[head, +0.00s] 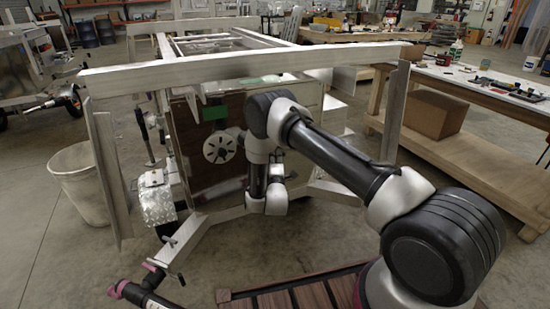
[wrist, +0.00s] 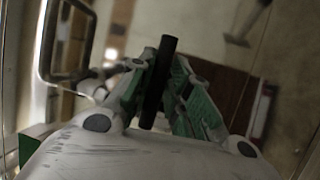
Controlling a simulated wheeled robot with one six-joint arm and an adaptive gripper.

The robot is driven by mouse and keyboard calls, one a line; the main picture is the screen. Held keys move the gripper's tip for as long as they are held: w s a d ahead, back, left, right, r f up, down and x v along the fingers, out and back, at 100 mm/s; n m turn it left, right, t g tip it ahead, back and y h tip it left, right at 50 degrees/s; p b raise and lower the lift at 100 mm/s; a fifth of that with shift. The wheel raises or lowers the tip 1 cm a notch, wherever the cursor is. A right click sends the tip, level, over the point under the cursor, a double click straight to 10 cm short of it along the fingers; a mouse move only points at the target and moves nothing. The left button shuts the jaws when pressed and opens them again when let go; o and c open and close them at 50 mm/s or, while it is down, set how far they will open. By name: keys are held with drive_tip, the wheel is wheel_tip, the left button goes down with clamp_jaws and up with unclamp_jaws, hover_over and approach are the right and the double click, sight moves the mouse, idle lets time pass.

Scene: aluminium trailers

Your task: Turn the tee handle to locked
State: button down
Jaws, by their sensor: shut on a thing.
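In the wrist view my gripper (wrist: 164,72) has green-sided fingers closed around a dark, straight bar (wrist: 168,52), which looks like the tee handle. The bar stands between the fingers, and its upper end sticks out past the fingertips. I cannot tell the locked mark or the handle's exact angle. In the head view my arm reaches to the front of a box on the aluminium trailer frame (head: 240,66); the fingers and the handle cannot be made out there.
A round pale disc (head: 220,148) is on the box front. A grey bin (head: 80,185) stands left, and a workbench (head: 480,85) with a cardboard box (head: 437,115) stands right.

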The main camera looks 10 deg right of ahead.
drive_tip(key=shift+r+m, duration=0.25)
drive_tip(key=shift+m, duration=0.15)
drive_tip(key=m+g, duration=0.1)
drive_tip(key=m, duration=0.2)
drive_tip(key=shift+w+r+m+g, duration=0.1)
drive_tip(key=shift+m+g, duration=0.2)
drive_tip(key=shift+g, duration=0.1)
drive_tip(key=m+g, duration=0.1)
drive_tip(key=m, duration=0.3)
drive_tip(key=shift+g, duration=0.3)
drive_tip(key=m+g+y, duration=0.1)
drive_tip(key=m+y, duration=0.1)
drive_tip(key=m, duration=0.1)
drive_tip(key=shift+g, duration=0.3)
drive_tip(key=shift+d+m+g+y, duration=0.1)
drive_tip(key=shift+m+g+y, duration=0.4)
drive_tip(key=shift+m+y, duration=0.85)
drive_tip(key=shift+m+h, duration=0.25)
drive_tip(key=shift+m, duration=0.2)
drive_tip(key=c, duration=1.4)
unclamp_jaws()
drive_tip(key=shift+d, duration=0.1)
drive_tip(key=shift+c, duration=0.2)
